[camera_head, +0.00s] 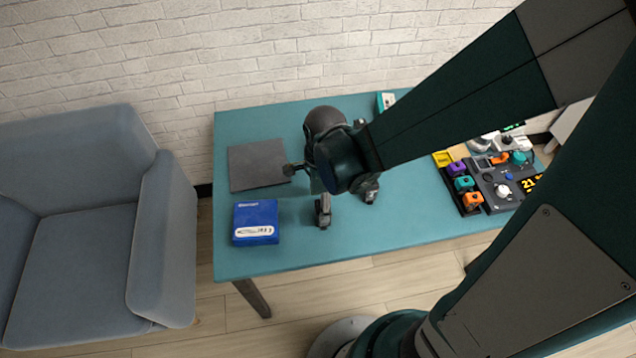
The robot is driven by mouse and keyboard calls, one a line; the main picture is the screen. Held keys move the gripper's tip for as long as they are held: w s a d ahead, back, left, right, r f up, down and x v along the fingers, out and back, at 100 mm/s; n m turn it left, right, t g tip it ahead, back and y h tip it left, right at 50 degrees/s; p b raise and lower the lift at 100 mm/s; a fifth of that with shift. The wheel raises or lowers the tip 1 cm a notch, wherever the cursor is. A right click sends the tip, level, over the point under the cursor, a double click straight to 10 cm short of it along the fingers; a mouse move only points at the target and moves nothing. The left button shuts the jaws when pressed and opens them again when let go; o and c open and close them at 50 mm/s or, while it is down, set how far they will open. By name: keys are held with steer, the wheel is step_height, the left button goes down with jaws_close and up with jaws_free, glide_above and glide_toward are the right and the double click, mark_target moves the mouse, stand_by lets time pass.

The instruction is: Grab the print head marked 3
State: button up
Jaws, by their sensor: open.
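Several small coloured blocks stand in a dark rack (451,190) at the right of the teal table: a yellow block (442,158), a purple block (457,169), a teal block (464,184) and an orange block (473,200). They look like the print heads, but no number on them is readable, so I cannot tell which is marked 3. My gripper (347,204) is open above the middle of the table, well to the left of the rack. Its two fingers point down toward the front edge, with no object visible between them.
A dark device (497,188) with knobs and a yellow display stands right of the rack. A blue box (256,222) and a dark grey mat (258,165) lie at the table's left. The table (400,222) is clear between my gripper and the rack. My arm hides part of the back.

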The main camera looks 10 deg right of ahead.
steer(key=shift+f+b, duration=0.45)
steer(key=shift+f, duration=1.25)
steer(key=c, duration=1.1)
steer(key=shift+r, duration=0.1)
steer(key=shift+r+p, duration=1.45)
steer(key=shift+r, duration=3.45)
